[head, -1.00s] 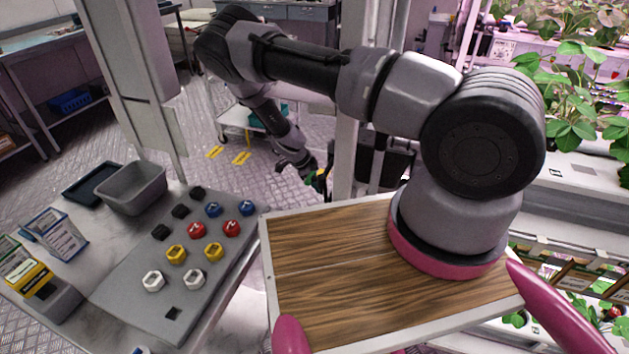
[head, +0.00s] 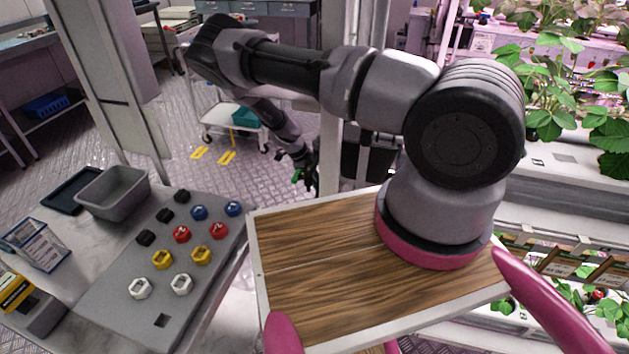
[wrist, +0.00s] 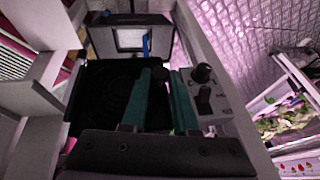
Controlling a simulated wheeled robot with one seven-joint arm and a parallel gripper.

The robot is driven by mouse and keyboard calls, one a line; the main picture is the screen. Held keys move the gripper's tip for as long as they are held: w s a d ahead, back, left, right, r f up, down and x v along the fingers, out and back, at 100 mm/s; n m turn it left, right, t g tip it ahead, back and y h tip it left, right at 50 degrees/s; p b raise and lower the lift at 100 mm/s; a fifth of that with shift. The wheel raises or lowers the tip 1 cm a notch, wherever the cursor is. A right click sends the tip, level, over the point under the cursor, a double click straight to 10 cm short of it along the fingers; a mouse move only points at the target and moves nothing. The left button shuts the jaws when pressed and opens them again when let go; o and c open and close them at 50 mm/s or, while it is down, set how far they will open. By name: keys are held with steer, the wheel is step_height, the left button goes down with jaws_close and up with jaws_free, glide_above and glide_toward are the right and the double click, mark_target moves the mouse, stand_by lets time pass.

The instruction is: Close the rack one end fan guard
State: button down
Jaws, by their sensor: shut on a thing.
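The end fan unit is a dark box (head: 368,160) beside the white post in the head view, partly hidden behind my arm. In the wrist view, the fan guard (wrist: 102,92) is a dark square panel with a faint round pattern, inside a pale frame. My gripper (head: 306,178) is low beside the post; its two teal fingers (wrist: 163,95) show in the wrist view. They are shut on a dark part at the guard's right edge. The exact grip is hard to see in the dark. I cannot tell the guard's angle.
In the wrist view, a control strip (wrist: 205,95) with black knobs lies just right of the fingers. The white post (head: 335,150) stands close to my gripper. A bench (head: 215,315) with a button panel is at left, plant racks (head: 560,165) at right. A trolley (head: 228,118) stands behind; the floor shows around it.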

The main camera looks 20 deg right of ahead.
steer(key=shift+d, duration=0.1)
steer(key=c, duration=0.7)
jaws_free()
steer(key=v, duration=1)
steer(key=shift+r, duration=0.35)
steer(key=shift+w, duration=0.1)
steer(key=shift+a, duration=0.25)
